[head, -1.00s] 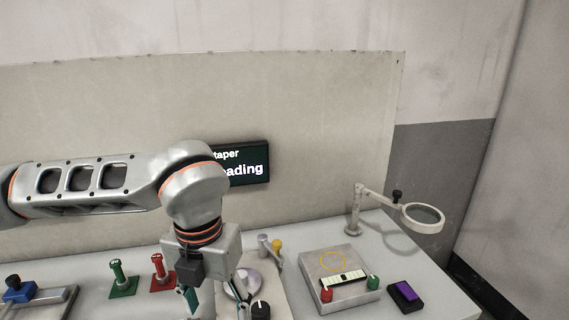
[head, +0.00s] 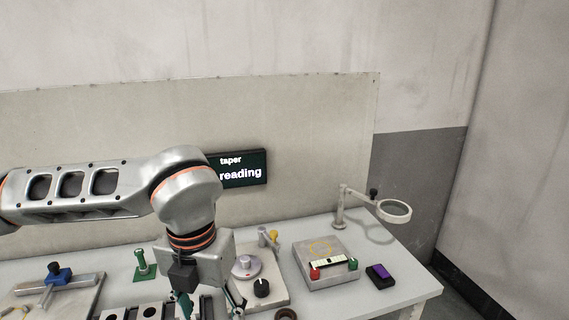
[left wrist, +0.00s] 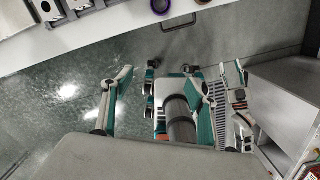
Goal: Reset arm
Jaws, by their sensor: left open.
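My left gripper (head: 209,303) hangs down in front of the bench in the head view, its fingertips partly cut off by the lower edge. In the left wrist view, its two fingers (left wrist: 157,74) stand wide apart with nothing between them. Below it there I see the green floor and parts that look like my own body. The bench's front edge lies at the top of that view.
The bench (head: 395,290) holds a grey block with a gauge strip (head: 325,272), a magnifier (head: 394,211), a purple-topped box (head: 380,274), a black knob (head: 262,288), a green post (head: 143,265) and a blue clamp (head: 58,274). A sign (head: 240,170) hangs behind. Open floor lies before the bench.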

